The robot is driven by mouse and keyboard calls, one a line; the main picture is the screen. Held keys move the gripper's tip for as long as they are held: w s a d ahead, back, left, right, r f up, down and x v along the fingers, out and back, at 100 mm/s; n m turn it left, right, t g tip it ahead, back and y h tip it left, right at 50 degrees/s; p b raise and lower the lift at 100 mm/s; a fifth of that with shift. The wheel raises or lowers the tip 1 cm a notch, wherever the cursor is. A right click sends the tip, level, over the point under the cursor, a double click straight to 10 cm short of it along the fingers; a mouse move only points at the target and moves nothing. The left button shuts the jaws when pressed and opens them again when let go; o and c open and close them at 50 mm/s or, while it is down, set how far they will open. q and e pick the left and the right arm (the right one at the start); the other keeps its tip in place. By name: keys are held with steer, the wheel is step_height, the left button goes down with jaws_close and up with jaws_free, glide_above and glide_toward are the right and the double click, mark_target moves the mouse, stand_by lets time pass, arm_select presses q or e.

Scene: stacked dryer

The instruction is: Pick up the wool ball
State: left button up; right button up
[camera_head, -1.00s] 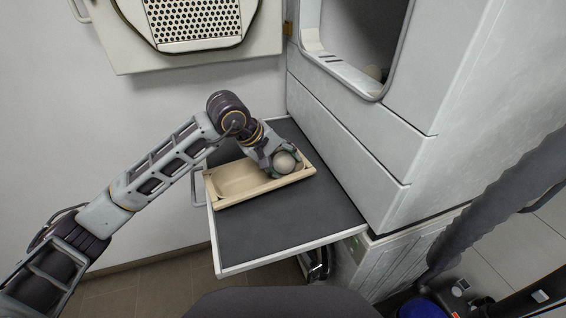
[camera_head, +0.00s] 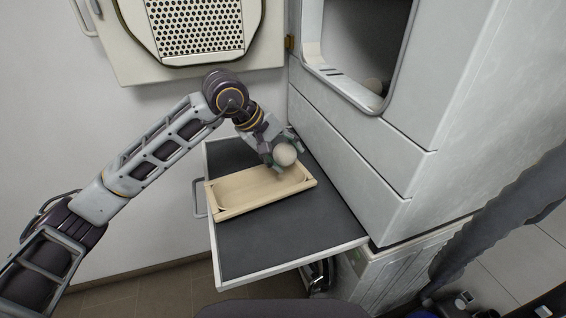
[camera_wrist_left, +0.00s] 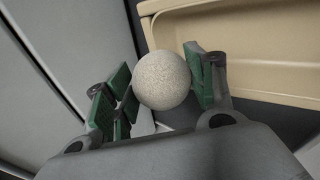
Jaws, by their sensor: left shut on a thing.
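The wool ball (camera_head: 284,155) is a round, off-white, speckled ball. My left gripper (camera_head: 282,153) is shut on it and holds it above the right end of the beige tray. In the left wrist view the wool ball (camera_wrist_left: 162,80) sits between the two green-padded fingers of my left gripper (camera_wrist_left: 160,85). The tray shows at the upper right of that view. My right gripper is not in view.
The beige wooden tray (camera_head: 226,213) looks empty on a dark pull-out shelf (camera_head: 285,237). The dryer's front (camera_head: 350,150) rises close on the right. The perforated door (camera_head: 195,25) hangs open at the upper left.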

arm_select(q)
steer(key=shift+r, duration=1.35)
